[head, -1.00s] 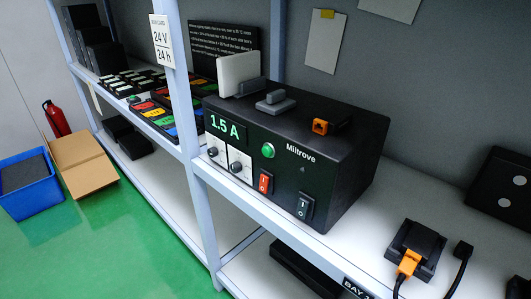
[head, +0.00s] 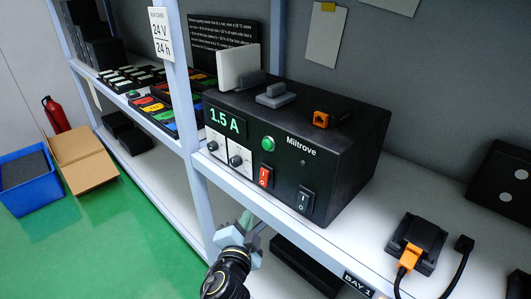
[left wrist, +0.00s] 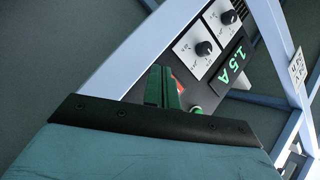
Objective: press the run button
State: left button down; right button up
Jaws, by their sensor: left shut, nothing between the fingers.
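A black power unit labelled Miltrove (head: 330,165) stands on the shelf and its display reads 1.5 A. A round green button (head: 268,143) is on its front; I can read no "run" label on it. Below it are a red rocker switch (head: 264,177) and a black rocker switch (head: 305,201). My left gripper (head: 254,226) is shut and empty, below and in front of the unit's front, apart from the button. In the left wrist view its fingers (left wrist: 161,87) partly cover the red switch (left wrist: 178,86). My right gripper is not in view.
Two knobs (head: 236,161) sit left of the green button. A pale shelf post (head: 180,95) stands left of the unit. The shelf's front edge (head: 285,222) runs beneath it. A black block with an orange plug (head: 411,256) and cables lies to the right.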

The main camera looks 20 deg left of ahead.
aim_at(267, 145)
pick_arm(q)
jog(key=s+a+r+t+y, duration=0.1)
jog(key=r+y, duration=0.1)
jog(key=r, duration=0.5)
jog(key=s+a+r+n+t+y, duration=0.1)
jog(key=a+r+t, duration=0.1)
jog(key=r, duration=0.6)
jog(key=shift+s+r+y, duration=0.25)
jog(key=shift+y, duration=0.15)
jog(key=w+d, duration=0.3)
jog(key=w, duration=0.5)
jog(key=shift+b, duration=0.4)
jog(key=shift+w+d, duration=0.1)
dwell(0.6)
